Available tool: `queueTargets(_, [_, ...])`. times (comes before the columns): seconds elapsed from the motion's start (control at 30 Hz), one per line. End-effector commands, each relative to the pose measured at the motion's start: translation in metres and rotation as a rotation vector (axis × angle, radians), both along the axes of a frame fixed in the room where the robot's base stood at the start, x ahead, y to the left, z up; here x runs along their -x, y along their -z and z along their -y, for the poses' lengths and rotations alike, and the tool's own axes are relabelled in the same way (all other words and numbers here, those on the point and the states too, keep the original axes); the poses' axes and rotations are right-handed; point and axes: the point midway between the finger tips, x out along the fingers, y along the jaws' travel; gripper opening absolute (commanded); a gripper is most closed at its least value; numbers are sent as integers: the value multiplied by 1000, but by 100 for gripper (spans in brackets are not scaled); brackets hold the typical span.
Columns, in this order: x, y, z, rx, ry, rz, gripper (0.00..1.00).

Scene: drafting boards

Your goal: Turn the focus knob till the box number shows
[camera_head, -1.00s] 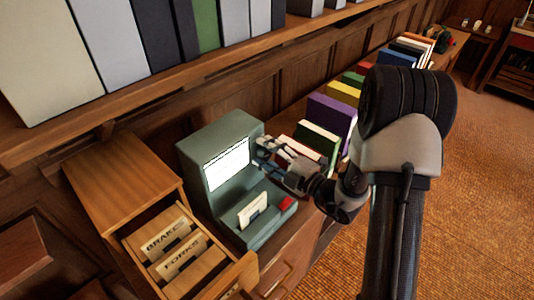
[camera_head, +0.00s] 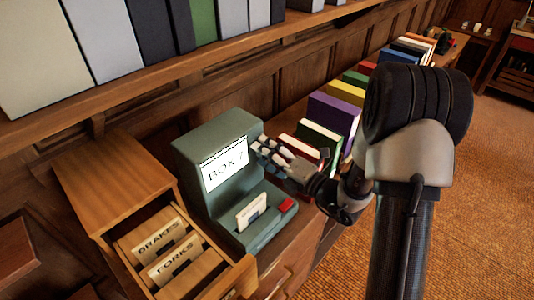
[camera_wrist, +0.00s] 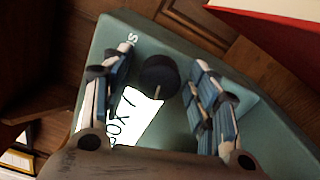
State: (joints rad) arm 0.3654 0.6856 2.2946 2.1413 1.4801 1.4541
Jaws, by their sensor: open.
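The grey-green reader (camera_head: 210,150) stands on the desk, and its lit screen (camera_head: 224,165) shows dark text that reads "BOX 7". The same screen is partly visible in the wrist view (camera_wrist: 134,117), where the text is turned and cut off. My gripper (camera_wrist: 164,78) is open, with one finger on each side of the knob. I cannot tell whether the fingers touch it. In the head view my gripper (camera_head: 265,147) is beside the screen's right edge and hides the knob.
An open wooden drawer (camera_head: 240,272) at left holds cards labelled BRAKES and FORKS. Coloured books (camera_head: 333,115) line the desk behind my arm. A shelf of binders runs above.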

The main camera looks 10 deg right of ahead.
Motion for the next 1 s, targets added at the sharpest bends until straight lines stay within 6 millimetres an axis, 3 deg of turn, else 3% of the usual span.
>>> queueTargets(0.27, [0, 0, 0, 20, 0, 18, 55])
queueTargets(0.7, [0, 2, 0, 545, 0, 399, 55])
queueTargets(1.0, [0, -2, 0, 566, 0, 415, 52])
